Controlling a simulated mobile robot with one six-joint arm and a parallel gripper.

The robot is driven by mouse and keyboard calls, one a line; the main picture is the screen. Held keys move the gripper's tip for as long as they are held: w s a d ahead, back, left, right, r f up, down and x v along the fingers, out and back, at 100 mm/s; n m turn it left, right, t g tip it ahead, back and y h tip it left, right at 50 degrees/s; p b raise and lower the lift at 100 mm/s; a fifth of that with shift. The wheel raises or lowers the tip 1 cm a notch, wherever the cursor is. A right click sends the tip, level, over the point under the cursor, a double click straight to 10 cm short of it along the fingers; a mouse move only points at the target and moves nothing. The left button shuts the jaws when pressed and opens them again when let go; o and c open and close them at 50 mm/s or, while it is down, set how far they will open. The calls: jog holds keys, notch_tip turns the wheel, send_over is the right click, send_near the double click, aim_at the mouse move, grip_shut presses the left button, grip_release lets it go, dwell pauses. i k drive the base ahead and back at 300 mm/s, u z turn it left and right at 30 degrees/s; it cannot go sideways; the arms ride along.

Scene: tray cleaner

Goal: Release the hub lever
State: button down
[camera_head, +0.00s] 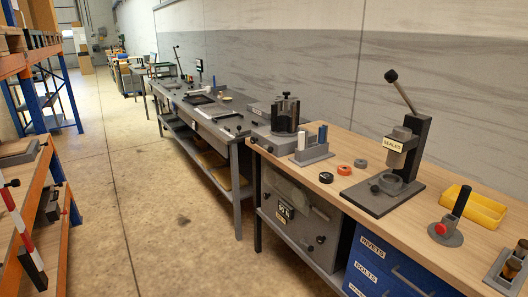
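My gripper is not in view. No part is clearly marked as the hub lever, so I cannot tell which one it is. On the wooden-topped bench (331,187), a round grey base (445,236) carries a tilted black handle (461,201) and a red knob (440,229). Left of it stands a bench press (411,139) with a label on its front. Its thin lever (404,97) tilts up to the left and ends in a black knob (391,76). Further left, a grey fixture (284,117) has a dark upright top.
A yellow tray (471,207) lies near the bench's back edge. Black (326,177), red (345,169) and grey (360,163) rings lie left of the press. Blue drawers (379,268) sit below. Orange-and-blue shelving (45,165) lines the left. The floor aisle (165,190) between is clear.

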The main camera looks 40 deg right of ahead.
aim_at(270, 150)
jog(key=u, duration=0.05)
jog(key=i, duration=0.8)
jog(key=z, duration=0.45)
jog(key=i, duration=0.95)
jog(key=z, duration=0.45)
